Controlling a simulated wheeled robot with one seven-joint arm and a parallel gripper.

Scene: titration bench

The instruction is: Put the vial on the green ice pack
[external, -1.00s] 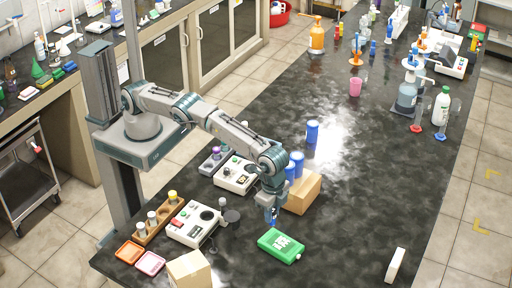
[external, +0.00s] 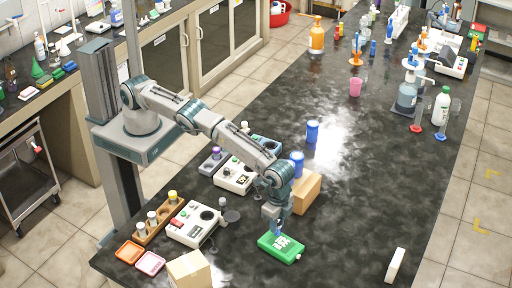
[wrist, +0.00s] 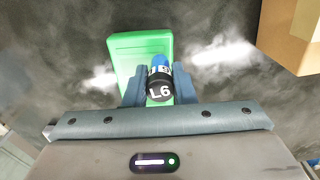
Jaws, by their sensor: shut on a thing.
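The green ice pack (external: 268,241) lies flat on the dark bench, near its front. It also shows in the wrist view (wrist: 125,46), behind the vial. The vial (wrist: 159,82) has a black end marked L6 and a blue part beyond it. My gripper (wrist: 160,88) is shut on the vial, with one dark blue finger on each side. In the external view my gripper (external: 279,231) is over the far part of the ice pack. Whether the vial touches the pack is hard to tell.
A cardboard box (external: 304,194) stands just behind my gripper, with blue-lidded containers near it. White instruments (external: 193,224) and a wooden vial rack (external: 154,226) are to the left. Another box (external: 189,270) stands front left.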

